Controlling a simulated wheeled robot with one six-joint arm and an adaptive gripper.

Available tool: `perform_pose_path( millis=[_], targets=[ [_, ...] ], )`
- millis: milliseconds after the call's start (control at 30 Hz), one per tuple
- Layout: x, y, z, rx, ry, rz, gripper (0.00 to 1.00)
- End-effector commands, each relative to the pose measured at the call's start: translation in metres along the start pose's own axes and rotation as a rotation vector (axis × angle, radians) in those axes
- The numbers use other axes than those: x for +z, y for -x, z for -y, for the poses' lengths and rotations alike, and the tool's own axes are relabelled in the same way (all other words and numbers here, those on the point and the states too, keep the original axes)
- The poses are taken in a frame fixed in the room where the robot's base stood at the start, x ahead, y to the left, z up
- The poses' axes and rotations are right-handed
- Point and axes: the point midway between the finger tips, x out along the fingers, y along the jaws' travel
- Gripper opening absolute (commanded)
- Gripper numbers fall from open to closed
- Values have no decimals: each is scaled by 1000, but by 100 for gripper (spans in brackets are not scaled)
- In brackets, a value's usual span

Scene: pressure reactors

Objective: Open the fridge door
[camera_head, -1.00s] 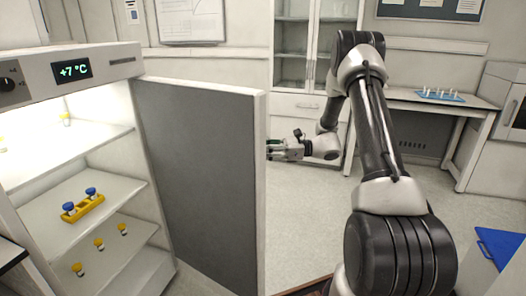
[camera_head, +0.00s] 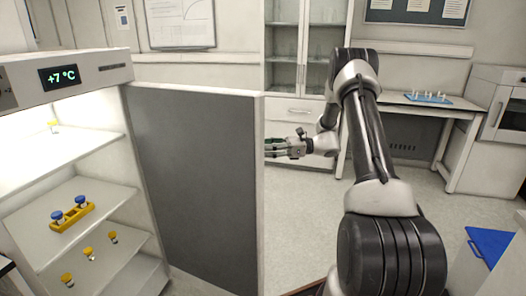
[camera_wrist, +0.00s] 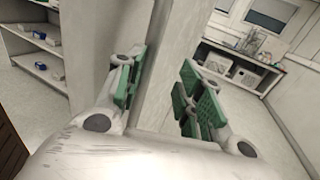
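The fridge (camera_head: 112,65) stands at the left of the head view with its lit shelves showing. Its grey-faced door (camera_head: 195,180) stands wide open, swung out to the right. My gripper (camera_head: 272,147) is at the door's outer edge, with its fingertips partly hidden there. In the wrist view my gripper's green-padded fingers (camera_wrist: 160,95) are spread apart, one on each side of a pale upright part of the door (camera_wrist: 165,60). The left pads look close to it. I cannot tell whether either finger touches it.
The fridge shelves hold a yellow rack (camera_head: 72,216) with blue-capped vials and several yellow-capped vials. A glass-fronted cabinet (camera_head: 300,105) stands behind my arm. A table (camera_head: 420,103) with a blue tray is at the back right. Open floor lies right of the door.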

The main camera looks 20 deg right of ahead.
Motion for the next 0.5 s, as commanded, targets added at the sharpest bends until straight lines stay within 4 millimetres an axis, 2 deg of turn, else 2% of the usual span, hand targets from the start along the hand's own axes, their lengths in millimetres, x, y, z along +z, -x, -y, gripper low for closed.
perform_pose_path(
  millis=[233, 500],
  targets=[
    [0, 13, 12, 0, 1, 0, 37],
    [0, 15, 14, 0, 0, 0, 37]
  ],
)
